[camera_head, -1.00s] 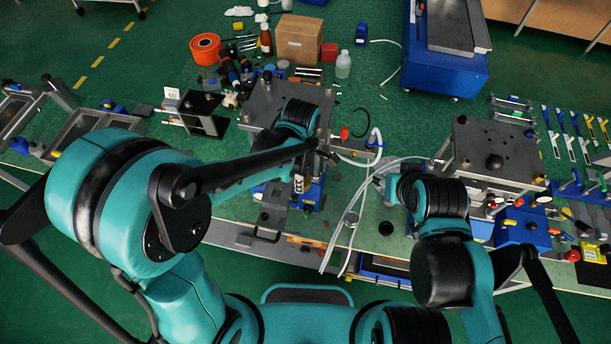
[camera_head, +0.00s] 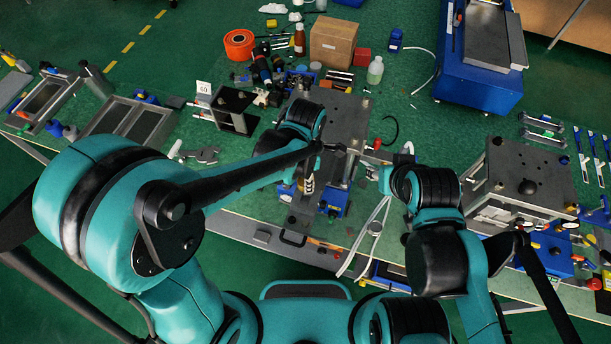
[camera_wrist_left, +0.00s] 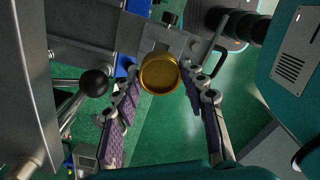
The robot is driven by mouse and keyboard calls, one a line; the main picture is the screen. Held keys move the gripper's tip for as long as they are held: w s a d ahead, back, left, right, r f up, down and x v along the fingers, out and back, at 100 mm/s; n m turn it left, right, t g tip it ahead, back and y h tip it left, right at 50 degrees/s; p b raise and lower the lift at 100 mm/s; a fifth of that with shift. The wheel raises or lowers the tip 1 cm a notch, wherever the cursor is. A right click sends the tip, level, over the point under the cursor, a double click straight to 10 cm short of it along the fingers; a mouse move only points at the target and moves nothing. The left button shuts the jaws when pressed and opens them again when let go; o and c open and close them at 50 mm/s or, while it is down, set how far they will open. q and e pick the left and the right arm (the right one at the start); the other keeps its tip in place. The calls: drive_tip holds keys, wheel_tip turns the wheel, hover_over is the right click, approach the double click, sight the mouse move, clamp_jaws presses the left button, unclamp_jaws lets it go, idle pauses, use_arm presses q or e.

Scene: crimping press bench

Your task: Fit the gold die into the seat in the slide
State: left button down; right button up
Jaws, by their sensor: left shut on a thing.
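The gold die (camera_wrist_left: 159,76) is a short round gold cylinder, seen in the left wrist view between the purple-padded fingers of my left gripper (camera_wrist_left: 160,84). The gripper is shut on it and holds it over a grey metal bar (camera_wrist_left: 146,36), with green floor or mat visible below. I cannot tell whether the die touches the bar. In the head view, my left forearm hides the die and most of the gripper, in front of the near press (camera_head: 348,112). The slide's seat cannot be made out. My right gripper (camera_head: 373,172) is near the press's right side; its fingers are too small to read.
A black ball knob (camera_wrist_left: 94,83) stands close left of the left gripper. A second press (camera_head: 528,160) is at right. Pale hoses (camera_head: 366,235) hang beside my right gripper.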

use_arm(q)
drive_tip(key=shift+f+b, duration=2.55)
drive_tip(key=shift+f, duration=0.4)
drive_tip(key=shift+b, duration=0.3)
drive_tip(key=shift+f+b, duration=1.15)
drive_tip(key=shift+f, duration=0.15)
drive_tip(key=c, duration=0.8)
unclamp_jaws()
wheel_tip(320, 180, up, 12)
drive_tip(key=shift+s+r, duration=0.1)
